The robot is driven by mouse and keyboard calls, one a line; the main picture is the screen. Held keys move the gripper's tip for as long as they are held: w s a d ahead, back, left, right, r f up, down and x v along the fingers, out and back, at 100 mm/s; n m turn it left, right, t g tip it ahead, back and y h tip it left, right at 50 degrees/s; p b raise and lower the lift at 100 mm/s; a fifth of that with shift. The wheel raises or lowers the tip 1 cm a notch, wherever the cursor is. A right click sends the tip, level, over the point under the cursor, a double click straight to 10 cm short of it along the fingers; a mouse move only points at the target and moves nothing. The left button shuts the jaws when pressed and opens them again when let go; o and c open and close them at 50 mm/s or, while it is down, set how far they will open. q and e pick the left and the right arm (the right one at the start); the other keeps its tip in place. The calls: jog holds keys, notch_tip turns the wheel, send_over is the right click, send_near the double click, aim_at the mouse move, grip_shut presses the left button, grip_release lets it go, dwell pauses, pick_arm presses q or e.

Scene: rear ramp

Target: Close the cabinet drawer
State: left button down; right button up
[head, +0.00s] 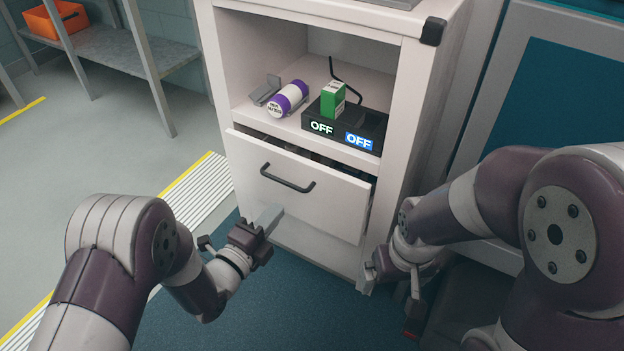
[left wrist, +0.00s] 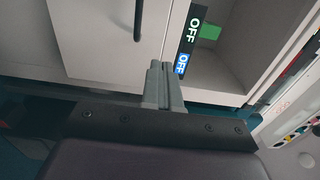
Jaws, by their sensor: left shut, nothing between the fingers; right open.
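The white cabinet (head: 430,110) stands ahead of me. Its drawer (head: 330,205) is partly open, with a dark gap along its top edge. A dark bar handle (head: 288,180) is on the drawer front. In the left wrist view the drawer front (left wrist: 95,40) and its handle (left wrist: 138,18) show at the top. My left gripper (head: 270,218) is shut and empty, below the handle near the lower part of the drawer front; whether it touches cannot be told. Its closed fingers show in the left wrist view (left wrist: 163,82). My right gripper (head: 367,275) is open, low beside the cabinet's right front edge.
The open shelf above the drawer holds a purple and white bottle (head: 287,99), a green box (head: 333,98) and a black switch box (head: 360,142) reading OFF. An orange bin (head: 57,18) sits on a grey rack (head: 110,50) at left. Floor is clear left of the cabinet.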

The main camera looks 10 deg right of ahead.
aim_at(312, 170)
pick_arm(q)
jog(key=b+x, duration=0.2)
jog(key=x, duration=0.4)
jog(key=b+x, duration=0.3)
jog(key=x, duration=0.3)
jog(key=shift+f+b, duration=0.2)
jog(key=shift+b, duration=0.15)
jog(key=shift+w+r, duration=0.1)
jog(key=shift+r, duration=0.05)
